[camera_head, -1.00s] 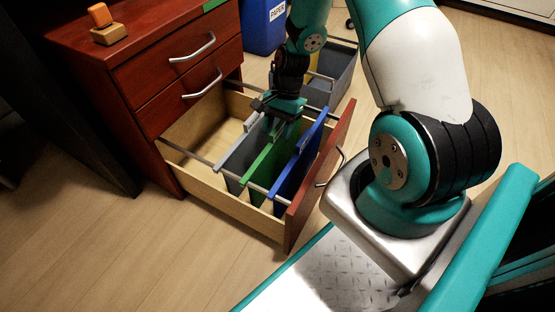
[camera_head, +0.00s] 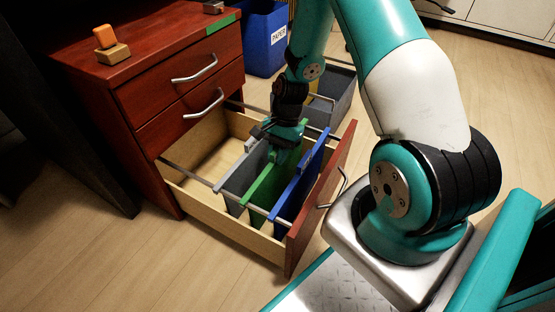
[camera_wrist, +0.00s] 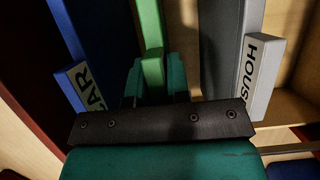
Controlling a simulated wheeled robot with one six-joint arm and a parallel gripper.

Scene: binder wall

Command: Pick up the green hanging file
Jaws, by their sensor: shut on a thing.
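The green hanging file (camera_head: 262,188) hangs in the open bottom drawer (camera_head: 222,215), between a grey file (camera_head: 240,175) on its left and a blue file (camera_head: 300,180) on its right. My gripper (camera_head: 283,146) is at the file's top edge. In the wrist view, the teal fingers of my gripper (camera_wrist: 154,80) are shut on the top bar of the green file (camera_wrist: 151,32). The blue file (camera_wrist: 85,50) with a label ending "AR" and the grey file (camera_wrist: 232,60) labelled "HOUS" stand on either side, apart from the fingers. The green file's label is hidden.
Metal rails (camera_head: 185,172) run along the drawer. The red drawer front (camera_head: 322,205) bounds it on the right. The red cabinet (camera_head: 160,85) carries an orange-topped block (camera_head: 110,45). A blue paper bin (camera_head: 262,42) and a grey bin (camera_head: 335,90) stand behind.

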